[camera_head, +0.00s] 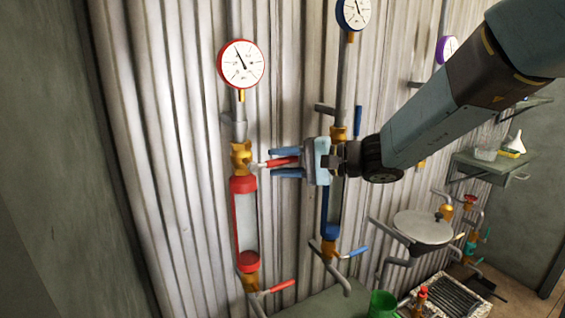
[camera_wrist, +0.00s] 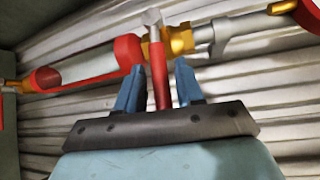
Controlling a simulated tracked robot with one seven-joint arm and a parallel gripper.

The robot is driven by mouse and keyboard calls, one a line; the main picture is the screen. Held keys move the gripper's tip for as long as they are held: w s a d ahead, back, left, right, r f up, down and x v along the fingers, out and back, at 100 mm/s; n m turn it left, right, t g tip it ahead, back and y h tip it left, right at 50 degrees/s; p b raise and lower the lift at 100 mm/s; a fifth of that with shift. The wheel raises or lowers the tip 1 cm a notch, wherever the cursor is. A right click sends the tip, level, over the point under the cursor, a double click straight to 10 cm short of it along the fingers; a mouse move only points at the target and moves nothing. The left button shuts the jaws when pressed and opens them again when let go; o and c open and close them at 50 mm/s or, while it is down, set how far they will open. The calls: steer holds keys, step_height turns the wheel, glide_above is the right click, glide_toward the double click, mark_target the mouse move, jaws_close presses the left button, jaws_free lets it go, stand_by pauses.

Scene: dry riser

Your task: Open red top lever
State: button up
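The red top lever (camera_head: 280,162) sticks out to the right from the brass valve (camera_head: 241,158) above the red-capped sight glass. My gripper (camera_head: 284,163) reaches in from the right, with one blue finger above the lever and one below it. In the wrist view the red lever (camera_wrist: 160,75) runs between the two blue fingers (camera_wrist: 158,88), with a visible gap on each side. The fingers look open around the lever and not closed on it. The brass valve body (camera_wrist: 181,41) shows just beyond the fingertips.
A red gauge (camera_head: 241,64) sits above the valve. A red bottom lever (camera_head: 283,286) is lower on the same pipe. A blue-marked pipe with a blue lower lever (camera_head: 357,252) stands to the right, behind my gripper. A corrugated wall (camera_head: 185,170) lies behind.

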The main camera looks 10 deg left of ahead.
jaws_close()
steer(key=shift+f, duration=0.1)
